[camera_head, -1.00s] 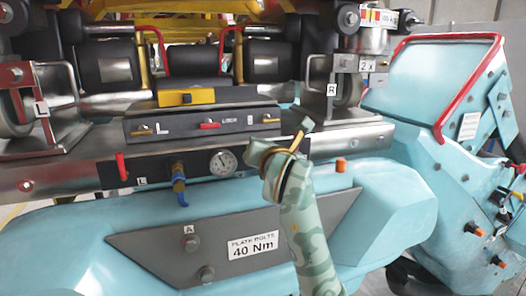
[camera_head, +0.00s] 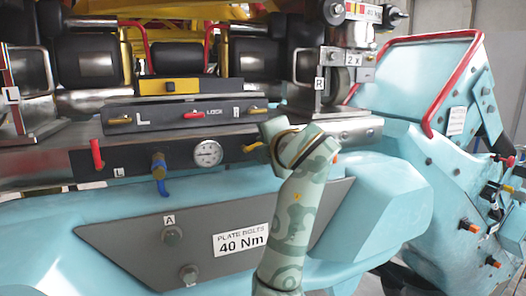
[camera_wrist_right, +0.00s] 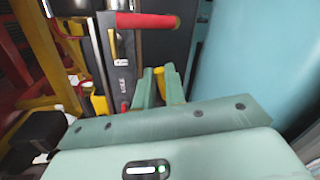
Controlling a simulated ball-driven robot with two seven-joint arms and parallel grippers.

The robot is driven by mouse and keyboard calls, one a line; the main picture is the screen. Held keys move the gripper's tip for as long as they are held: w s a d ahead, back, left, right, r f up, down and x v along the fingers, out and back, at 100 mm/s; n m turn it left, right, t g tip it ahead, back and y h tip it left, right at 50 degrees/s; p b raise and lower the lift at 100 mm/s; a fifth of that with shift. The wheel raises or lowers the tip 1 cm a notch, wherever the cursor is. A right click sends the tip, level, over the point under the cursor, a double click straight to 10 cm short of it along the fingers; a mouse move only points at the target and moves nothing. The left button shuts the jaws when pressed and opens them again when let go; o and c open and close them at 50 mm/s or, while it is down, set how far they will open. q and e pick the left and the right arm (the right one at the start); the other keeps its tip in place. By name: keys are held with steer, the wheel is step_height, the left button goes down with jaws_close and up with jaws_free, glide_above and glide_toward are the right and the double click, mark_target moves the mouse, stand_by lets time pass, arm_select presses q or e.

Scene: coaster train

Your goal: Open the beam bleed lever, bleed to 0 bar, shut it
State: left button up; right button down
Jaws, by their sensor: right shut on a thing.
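A pale gauge (camera_head: 207,153) sits on the dark lower panel; its reading is too small to tell. A yellow lever (camera_head: 253,147) points left just right of the gauge, partly hidden by my right wrist. In the right wrist view my right gripper (camera_wrist_right: 158,88) is shut, with a yellow piece (camera_wrist_right: 158,73) at its fingertips, apparently this lever. In the head view my wrist hides the fingers. Left of the gauge are a brass valve with a blue lever hanging down (camera_head: 160,186) and an upright red lever (camera_head: 97,153). No bleed label is readable. My left gripper is out of view.
Above is a grey panel (camera_head: 155,112) with two yellow levers and a red one marked LOCK. A bolted plate (camera_head: 135,240) marked 40 Nm lies below. A red-railed turquoise seat body (camera_head: 415,75) stands at right. The space before the lower panel's left part is clear.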

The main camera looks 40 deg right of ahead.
steer(key=shift+d+f+m+y+b, duration=0.1)
steer(key=shift+f+m+y+b, duration=0.3)
steer(key=shift+m+b, duration=0.3)
steer(key=c, duration=1.5)
jaws_free()
steer(key=shift+o, duration=0.2)
